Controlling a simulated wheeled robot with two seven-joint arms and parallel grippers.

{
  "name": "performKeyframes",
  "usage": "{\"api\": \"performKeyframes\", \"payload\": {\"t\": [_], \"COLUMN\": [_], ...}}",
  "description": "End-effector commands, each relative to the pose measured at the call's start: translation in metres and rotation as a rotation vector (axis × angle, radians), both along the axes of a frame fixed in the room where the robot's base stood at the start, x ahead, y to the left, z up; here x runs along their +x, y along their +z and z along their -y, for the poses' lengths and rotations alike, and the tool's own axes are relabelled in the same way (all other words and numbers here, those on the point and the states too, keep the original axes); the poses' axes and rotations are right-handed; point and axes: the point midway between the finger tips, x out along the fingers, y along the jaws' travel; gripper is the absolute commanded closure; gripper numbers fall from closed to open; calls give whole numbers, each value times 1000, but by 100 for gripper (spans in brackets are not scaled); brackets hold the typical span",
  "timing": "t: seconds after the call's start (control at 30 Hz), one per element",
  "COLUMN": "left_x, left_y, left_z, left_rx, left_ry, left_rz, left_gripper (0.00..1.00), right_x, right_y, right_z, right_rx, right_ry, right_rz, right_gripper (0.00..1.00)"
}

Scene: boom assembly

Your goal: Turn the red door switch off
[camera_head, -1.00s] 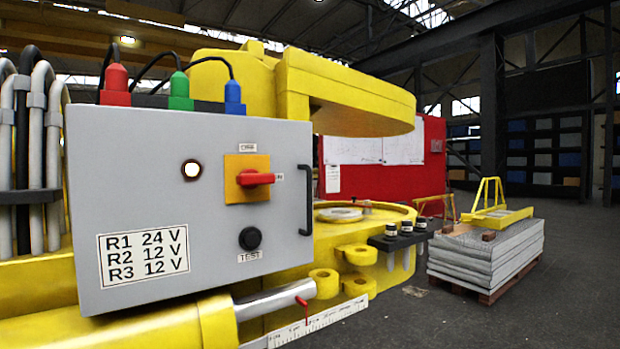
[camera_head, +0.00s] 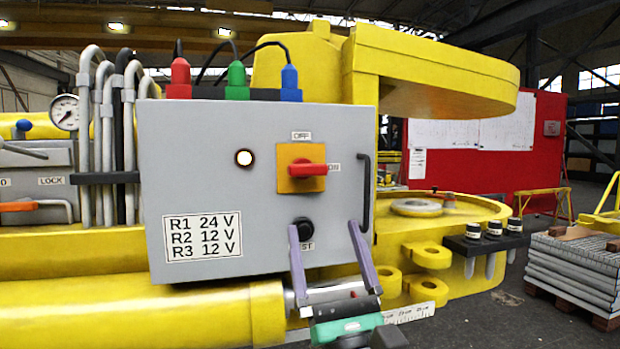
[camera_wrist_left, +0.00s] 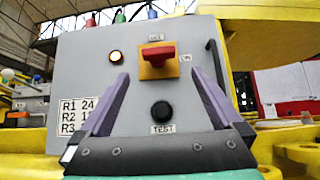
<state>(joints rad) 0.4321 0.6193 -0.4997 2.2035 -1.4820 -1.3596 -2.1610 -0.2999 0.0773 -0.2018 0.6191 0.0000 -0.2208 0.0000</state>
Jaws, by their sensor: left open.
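The red door switch (camera_head: 307,169) is a red handle on a yellow-orange plate on the grey control box (camera_head: 200,190). Its handle lies horizontal, pointing right to the ON label; the OFF label is above. In the left wrist view the red switch (camera_wrist_left: 158,54) shows above the fingers. My left gripper (camera_head: 323,226) is open and empty, with its purple fingers pointing up in front of the lower part of the box, below the switch. In the left wrist view its fingertips (camera_wrist_left: 158,80) stand either side of the black test button. My right gripper is not in view.
A round lamp (camera_head: 244,158) glows on the box, left of the switch. A black door handle (camera_head: 365,192) runs down the box's right edge. The black test button (camera_head: 302,228) is below the switch. Yellow machine parts (camera_head: 120,315) lie under the box.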

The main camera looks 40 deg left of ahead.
Motion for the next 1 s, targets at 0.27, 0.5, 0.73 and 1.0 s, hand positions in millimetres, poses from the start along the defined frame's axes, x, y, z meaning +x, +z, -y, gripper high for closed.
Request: {"api": "performKeyframes", "payload": {"t": [0.27, 0.5, 0.73, 1.0], "left_x": [28, 50, 55, 55], "left_y": [57, 91, 95, 94], "left_z": [-41, -72, -79, -79], "left_rx": [0, -3, -6, -6], "left_ry": [3, -1, -5, -4], "left_rz": [0, -2, -2, -2], "left_gripper": [0, 0, 0, 54], "right_x": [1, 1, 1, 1], "right_y": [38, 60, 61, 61], "right_z": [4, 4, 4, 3], "right_rx": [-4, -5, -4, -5], "right_ry": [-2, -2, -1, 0], "right_rz": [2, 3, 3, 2], "right_gripper": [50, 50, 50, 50]}}
